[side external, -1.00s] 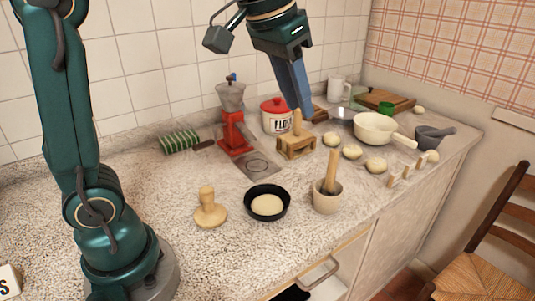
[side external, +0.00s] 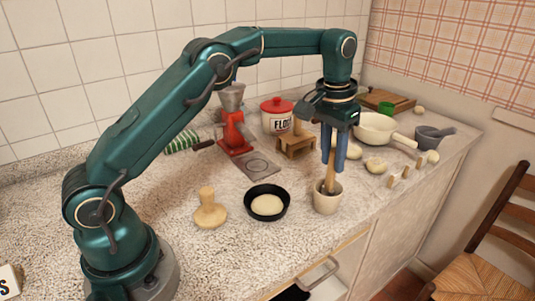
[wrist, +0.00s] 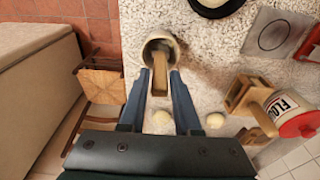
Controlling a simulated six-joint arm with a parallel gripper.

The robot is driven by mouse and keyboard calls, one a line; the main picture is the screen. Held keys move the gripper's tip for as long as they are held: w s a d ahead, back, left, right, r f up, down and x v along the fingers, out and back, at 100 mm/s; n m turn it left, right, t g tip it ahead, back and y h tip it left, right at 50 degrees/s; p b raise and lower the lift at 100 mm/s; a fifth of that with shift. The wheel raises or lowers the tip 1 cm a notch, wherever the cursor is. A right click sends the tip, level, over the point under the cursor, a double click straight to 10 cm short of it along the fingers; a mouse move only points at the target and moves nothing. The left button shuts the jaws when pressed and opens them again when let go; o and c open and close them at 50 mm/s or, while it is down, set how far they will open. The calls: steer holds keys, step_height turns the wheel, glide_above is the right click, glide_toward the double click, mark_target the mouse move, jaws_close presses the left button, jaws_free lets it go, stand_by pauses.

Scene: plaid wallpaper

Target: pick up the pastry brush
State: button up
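The pastry brush (side external: 330,180) stands in a small beige pot (side external: 327,203) at the counter's front, its wooden handle upright and leaning slightly. Its lower end is hidden in the pot. My gripper (side external: 334,166) points straight down above the pot, with its blue fingers on either side of the upper handle. In the wrist view the brush handle (wrist: 160,75) lies between the fingertips of my gripper (wrist: 159,72), with a narrow gap showing on each side. The gripper looks open and not closed on the handle.
A black pan (side external: 267,203) with dough and a wooden stamp (side external: 208,210) stand left of the pot. A red grinder (side external: 235,135) and flour tin (side external: 277,116) stand behind.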

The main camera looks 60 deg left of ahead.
mark_target(332, 176)
steer(key=shift+w+f, duration=0.15)
steer(key=shift+f, duration=1.2)
steer(key=shift+w+f, duration=0.15)
steer(key=shift+f, duration=1.15)
jaws_close()
steer(key=shift+r, duration=2.1)
steer(key=s+a+r, duration=0.5)
steer(key=a+r, duration=0.2)
steer(key=a, duration=0.3)
steer(key=shift+a, duration=0.3)
